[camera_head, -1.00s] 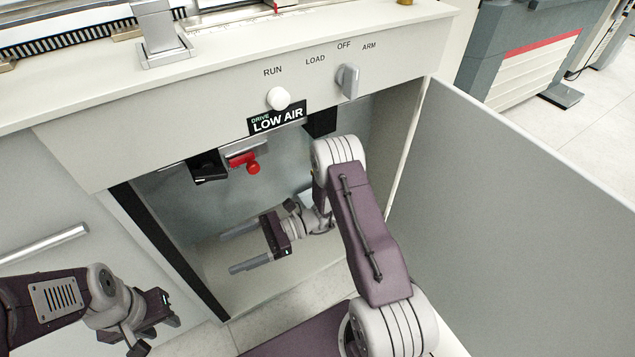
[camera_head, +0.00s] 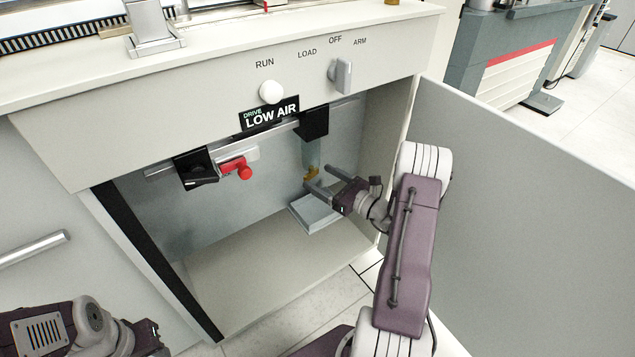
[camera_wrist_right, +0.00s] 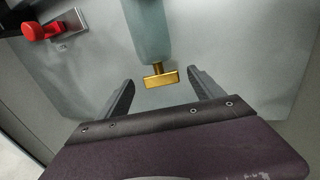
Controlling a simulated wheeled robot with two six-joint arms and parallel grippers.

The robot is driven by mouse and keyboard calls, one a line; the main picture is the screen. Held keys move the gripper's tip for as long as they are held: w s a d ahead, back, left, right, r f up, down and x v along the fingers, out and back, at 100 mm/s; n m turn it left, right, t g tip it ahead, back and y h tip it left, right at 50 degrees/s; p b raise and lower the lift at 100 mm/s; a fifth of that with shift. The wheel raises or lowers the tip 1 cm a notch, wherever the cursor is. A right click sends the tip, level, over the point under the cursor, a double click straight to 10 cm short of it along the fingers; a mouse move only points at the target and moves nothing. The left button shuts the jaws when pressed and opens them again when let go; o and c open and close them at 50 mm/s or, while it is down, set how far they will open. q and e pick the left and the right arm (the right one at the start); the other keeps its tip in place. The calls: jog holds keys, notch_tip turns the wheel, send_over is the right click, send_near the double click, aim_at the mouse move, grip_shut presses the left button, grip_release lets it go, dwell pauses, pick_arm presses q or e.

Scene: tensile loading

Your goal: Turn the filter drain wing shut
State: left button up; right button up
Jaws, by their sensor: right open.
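The filter drain wing (camera_head: 311,174) is a small brass T-shaped piece at the bottom of a translucent filter bowl (camera_head: 311,152), inside the open cabinet under the bench. In the right wrist view the brass wing (camera_wrist_right: 162,78) hangs below the bowl (camera_wrist_right: 148,30), its bar lying crosswise. My right gripper (camera_head: 321,178) is open, and its fingers point at the wing. In the wrist view the right fingers (camera_wrist_right: 157,84) stand wide on both sides of the wing and do not touch it. My left arm is at the lower left, with its fingertips out of clear sight.
A red knob (camera_head: 244,172) on a valve sits left of the filter on the same rail. A grey tray-like block (camera_head: 314,214) lies on the cabinet floor below the wing. The open cabinet door (camera_head: 510,190) stands at the right. The left of the cabinet floor is clear.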

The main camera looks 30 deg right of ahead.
jog(key=shift+x, duration=1)
jog(key=c, duration=1.4)
jog(key=shift+a+r+m+h, duration=0.2)
jog(key=shift+m+h, duration=0.2)
jog(key=shift+h, duration=0.2)
jog(key=shift+m+t+h+p, duration=0.3)
jog(key=shift+m+h+p, duration=0.1)
jog(key=shift+h, duration=0.2)
jog(key=shift+s+a+f+m+h, duration=0.1)
jog(key=shift+m+h, duration=0.25)
jog(key=shift+h, duration=0.2)
jog(key=shift+f+m+h, duration=0.1)
jog(key=shift+m+h, duration=0.25)
jog(key=shift+h, duration=0.2)
